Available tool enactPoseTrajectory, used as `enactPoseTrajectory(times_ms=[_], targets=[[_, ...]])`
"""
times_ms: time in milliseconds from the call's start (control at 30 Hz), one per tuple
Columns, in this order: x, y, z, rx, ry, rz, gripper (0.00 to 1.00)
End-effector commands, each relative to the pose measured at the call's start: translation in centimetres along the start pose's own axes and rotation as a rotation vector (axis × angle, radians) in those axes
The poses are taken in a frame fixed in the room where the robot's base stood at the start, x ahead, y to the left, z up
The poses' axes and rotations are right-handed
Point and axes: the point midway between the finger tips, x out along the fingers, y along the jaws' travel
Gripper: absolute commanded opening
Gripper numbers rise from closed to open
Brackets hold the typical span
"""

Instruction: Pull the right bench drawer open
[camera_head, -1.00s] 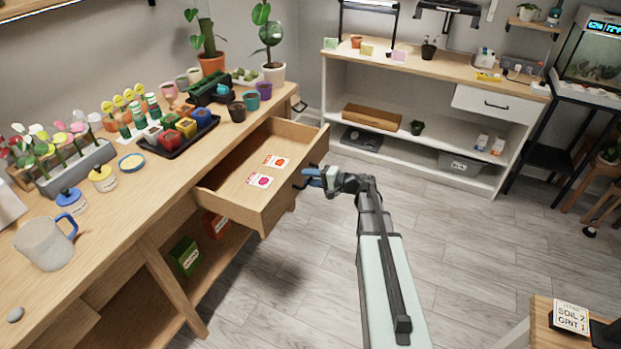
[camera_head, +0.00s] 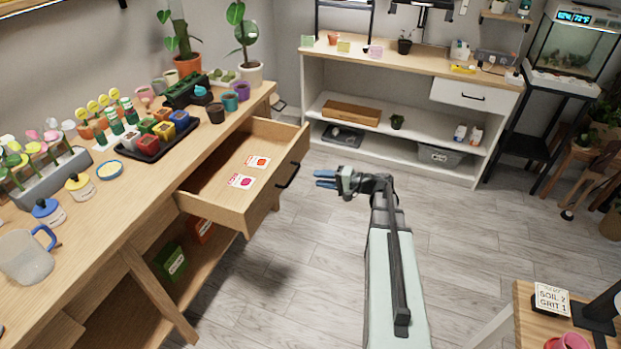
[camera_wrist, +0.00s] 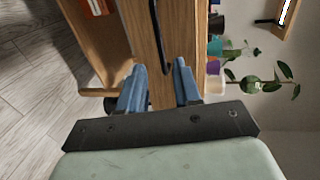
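The wooden bench drawer stands pulled out from the bench on its right side. Its front (camera_head: 262,200) and black bar handle (camera_head: 289,175) face right. Two seed packets, one with an orange print (camera_head: 257,161) and one with a magenta print (camera_head: 241,181), lie inside. My gripper (camera_head: 322,179) is just right of the handle, apart from it, with blue fingers pointing at the drawer front. In the wrist view my gripper (camera_wrist: 158,78) has its fingers spread with nothing between them. The handle (camera_wrist: 155,40) shows ahead of the gap, against the wooden front.
The bench top (camera_head: 100,205) carries pots, a black tray (camera_head: 160,147) and a mug (camera_head: 28,255). A green box (camera_head: 170,262) sits on its lower shelf. A white shelf unit (camera_head: 400,150) stands at the back, a small table (camera_head: 530,310) at lower right. The floor between is clear.

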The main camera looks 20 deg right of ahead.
Motion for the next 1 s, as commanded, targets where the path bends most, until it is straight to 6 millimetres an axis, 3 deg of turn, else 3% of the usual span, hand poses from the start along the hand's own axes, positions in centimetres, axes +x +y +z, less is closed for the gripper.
enactPoseTrajectory(times_ms=[300,1000], targets=[[-2.3,0.0,0.0,0.0,-0.001,0.0,0.33],[-2.4,0.0,-0.1,0.036,0.004,0.001,0.33]])
